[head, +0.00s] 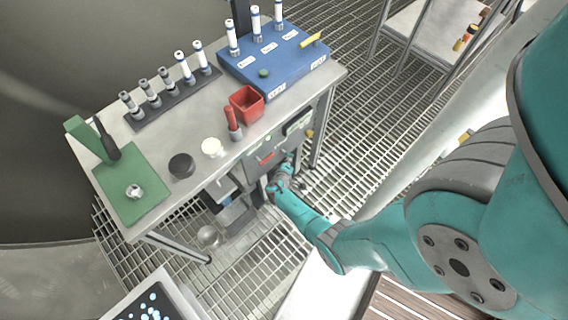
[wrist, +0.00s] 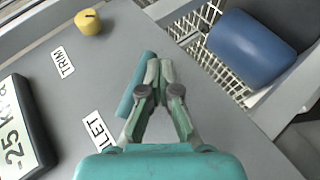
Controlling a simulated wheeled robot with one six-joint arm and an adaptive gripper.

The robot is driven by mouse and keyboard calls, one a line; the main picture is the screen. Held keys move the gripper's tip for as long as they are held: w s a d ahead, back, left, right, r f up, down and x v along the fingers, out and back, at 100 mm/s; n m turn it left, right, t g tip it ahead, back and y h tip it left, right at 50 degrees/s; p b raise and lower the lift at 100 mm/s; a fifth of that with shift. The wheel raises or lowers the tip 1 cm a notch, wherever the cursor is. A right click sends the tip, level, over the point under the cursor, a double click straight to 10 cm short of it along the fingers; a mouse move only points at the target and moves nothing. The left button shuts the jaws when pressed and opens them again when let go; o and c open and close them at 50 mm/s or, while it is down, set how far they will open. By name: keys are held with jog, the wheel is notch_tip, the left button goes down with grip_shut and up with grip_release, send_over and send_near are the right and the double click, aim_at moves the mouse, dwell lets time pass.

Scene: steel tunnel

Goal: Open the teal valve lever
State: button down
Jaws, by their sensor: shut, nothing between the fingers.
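In the wrist view, the teal valve lever (wrist: 135,88) is a short bar on a grey panel (wrist: 95,75). In the head view, my gripper (head: 282,172) is at the panel on the bench's front side, and I cannot make out the lever there.
The wrist view shows a yellow knob (wrist: 88,22) by a TRIM label, a partly hidden label ending in LET (wrist: 98,130), a pressure display (wrist: 18,135) and a blue rounded object (wrist: 250,50). In the head view, a red bin (head: 246,104) stands on the bench above my gripper.

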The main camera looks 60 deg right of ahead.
jog(key=shift+d+n+h, duration=0.35)
jog(key=shift+n+h, duration=0.05)
jog(key=shift+h, duration=0.5)
jog(key=shift+s+d, duration=0.15)
jog(key=shift+d, duration=0.15)
dwell(2.1)
